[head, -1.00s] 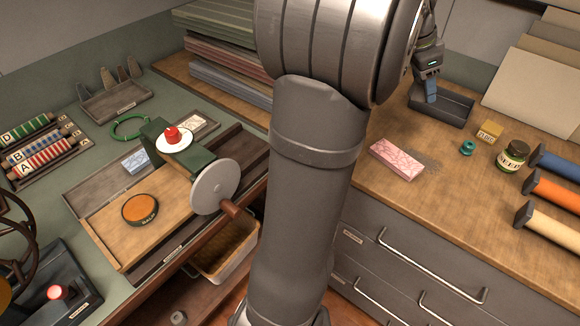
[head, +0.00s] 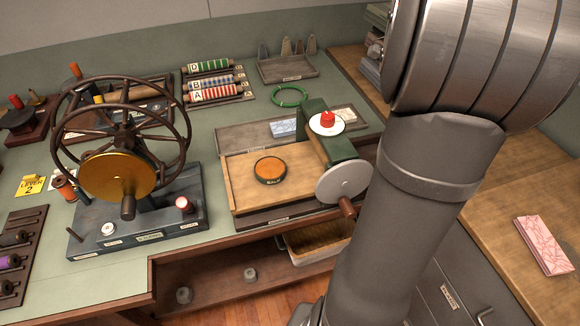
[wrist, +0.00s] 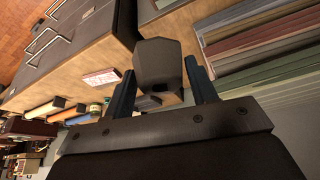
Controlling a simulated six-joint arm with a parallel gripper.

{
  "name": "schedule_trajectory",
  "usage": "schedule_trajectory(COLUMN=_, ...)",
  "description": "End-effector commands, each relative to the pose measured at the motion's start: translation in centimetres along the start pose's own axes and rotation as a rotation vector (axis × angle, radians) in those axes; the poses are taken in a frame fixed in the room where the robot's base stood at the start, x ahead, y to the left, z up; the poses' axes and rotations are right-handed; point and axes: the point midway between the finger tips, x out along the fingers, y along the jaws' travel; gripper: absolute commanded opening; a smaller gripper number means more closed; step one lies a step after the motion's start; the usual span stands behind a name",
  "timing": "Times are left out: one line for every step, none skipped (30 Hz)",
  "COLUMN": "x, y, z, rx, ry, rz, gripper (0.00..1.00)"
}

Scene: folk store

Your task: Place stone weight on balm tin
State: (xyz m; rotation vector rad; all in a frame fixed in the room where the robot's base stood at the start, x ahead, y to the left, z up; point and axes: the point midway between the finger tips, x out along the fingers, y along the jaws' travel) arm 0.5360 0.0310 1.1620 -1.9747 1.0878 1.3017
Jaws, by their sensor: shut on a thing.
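The balm tin (head: 270,170), round with a dark rim and orange top, sits on a light wooden board (head: 245,205) on the green counter. In the wrist view, my gripper (wrist: 159,68) is shut on a dark grey block, the stone weight (wrist: 158,55), which sits between its two blue-grey fingers. My gripper and the stone weight are outside the head view, where only my arm shows at the right. The balm tin cannot be made out in the wrist view.
A green press with a grey disc (head: 344,182) and a red-knobbed white plate (head: 326,123) stands right of the tin. A large wheeled machine (head: 130,170) stands left. A green ring (head: 290,96) lies behind. A pink block (head: 543,245) lies on the right counter.

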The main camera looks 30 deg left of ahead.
Motion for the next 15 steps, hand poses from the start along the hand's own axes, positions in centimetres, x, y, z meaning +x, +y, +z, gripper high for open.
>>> schedule_trajectory(x=-0.9, y=-0.9, z=2.0, rx=-0.034, ry=0.001, rz=-0.016, gripper=0.2)
schedule_trajectory(x=-1.4, y=-1.3, z=3.0, rx=-0.05, ry=0.001, rz=-0.022, gripper=0.2)
schedule_trajectory(x=-2.0, y=-1.8, z=4.5, rx=-0.072, ry=0.002, rz=-0.031, gripper=0.2)
schedule_trajectory(x=-2.4, y=-2.1, z=5.5, rx=-0.087, ry=0.002, rz=-0.038, gripper=0.2)
schedule_trajectory(x=-2.9, y=-2.4, z=6.6, rx=-0.103, ry=0.002, rz=-0.044, gripper=0.2)
schedule_trajectory(x=-3.5, y=-2.8, z=8.0, rx=-0.125, ry=0.003, rz=-0.053, gripper=0.2)
schedule_trajectory(x=-4.0, y=-3.0, z=9.1, rx=-0.142, ry=0.003, rz=-0.06, gripper=0.2)
schedule_trajectory(x=-4.4, y=-3.2, z=10.1, rx=-0.157, ry=0.004, rz=-0.068, gripper=0.2)
schedule_trajectory(x=-5.0, y=-3.5, z=11.6, rx=-0.178, ry=0.004, rz=-0.077, gripper=0.2)
schedule_trajectory(x=-5.5, y=-3.6, z=12.6, rx=-0.194, ry=0.005, rz=-0.084, gripper=0.2)
schedule_trajectory(x=-6.0, y=-3.7, z=13.7, rx=-0.21, ry=0.005, rz=-0.091, gripper=0.2)
schedule_trajectory(x=-6.6, y=-3.9, z=15.1, rx=-0.231, ry=0.006, rz=-0.101, gripper=0.2)
schedule_trajectory(x=-7.0, y=-3.9, z=16.2, rx=-0.247, ry=0.006, rz=-0.108, gripper=0.2)
schedule_trajectory(x=-7.5, y=-4.0, z=17.3, rx=-0.263, ry=0.007, rz=-0.115, gripper=0.2)
schedule_trajectory(x=-8.1, y=-4.0, z=18.7, rx=-0.285, ry=0.007, rz=-0.124, gripper=0.2)
